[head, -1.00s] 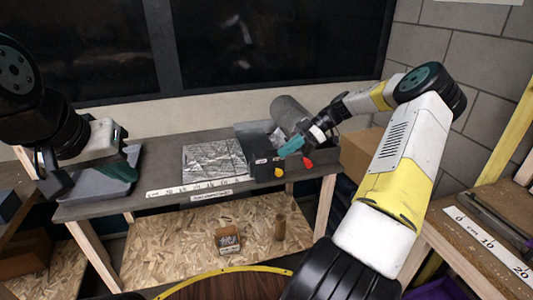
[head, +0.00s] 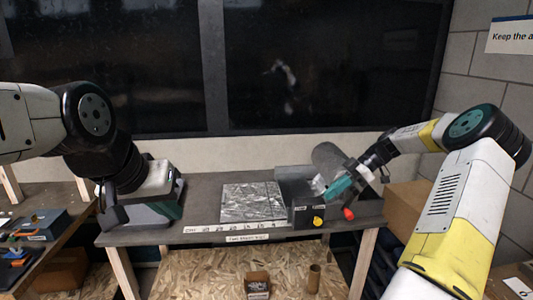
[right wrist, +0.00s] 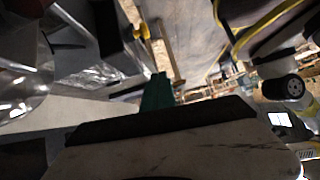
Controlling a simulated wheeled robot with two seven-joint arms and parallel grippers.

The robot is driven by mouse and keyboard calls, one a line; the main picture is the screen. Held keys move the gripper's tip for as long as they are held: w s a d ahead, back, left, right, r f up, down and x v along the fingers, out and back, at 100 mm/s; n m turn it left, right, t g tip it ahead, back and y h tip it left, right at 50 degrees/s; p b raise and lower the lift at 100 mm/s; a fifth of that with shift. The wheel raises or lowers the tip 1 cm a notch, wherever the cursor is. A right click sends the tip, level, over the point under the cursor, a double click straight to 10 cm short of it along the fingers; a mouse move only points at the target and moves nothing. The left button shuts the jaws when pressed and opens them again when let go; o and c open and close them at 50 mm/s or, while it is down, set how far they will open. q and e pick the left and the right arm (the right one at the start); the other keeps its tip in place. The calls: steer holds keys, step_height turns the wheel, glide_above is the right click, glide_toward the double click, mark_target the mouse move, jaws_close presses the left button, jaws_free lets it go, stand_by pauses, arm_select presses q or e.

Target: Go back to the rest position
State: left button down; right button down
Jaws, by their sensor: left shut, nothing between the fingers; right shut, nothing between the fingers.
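My left gripper (head: 174,209) shows in the head view at the left end of the grey workbench (head: 205,190); its fingers are green and shut, and it hangs in front of a grey stand (head: 142,214). My right gripper (head: 338,187) is shut and empty beside the dark box machine (head: 307,216) at the right of the bench, near its yellow knob (head: 318,221) and red knob (head: 348,214). In the right wrist view the green fingers (right wrist: 157,92) show close together. I cannot tell whether they touch the machine.
A foil-like sheet (head: 250,203) lies mid-bench behind a ruler strip (head: 232,228). A grey cylinder (head: 328,157) stands behind the machine. Below are a small box (head: 257,284) and a brown tube (head: 314,277). A cardboard box (head: 405,205) is at the right. A side table (head: 50,220) stands left.

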steer(key=s+a+r+m+t+h, duration=0.1)
steer(key=s+a+r+m+h, duration=0.6)
steer(key=s+a+r, duration=0.4)
steer(key=s+r+m+t, duration=0.2)
steer(key=s+m, duration=0.3)
steer(key=s, duration=0.3)
steer(key=s+a+r+m+t+h, duration=0.1)
steer(key=s+m+t, duration=0.3)
steer(key=s, duration=0.4)
steer(key=shift+a+r+m, duration=0.25)
steer(key=shift+r+m, duration=0.15)
steer(key=shift+m, duration=0.2)
steer(key=shift+s, duration=0.1)
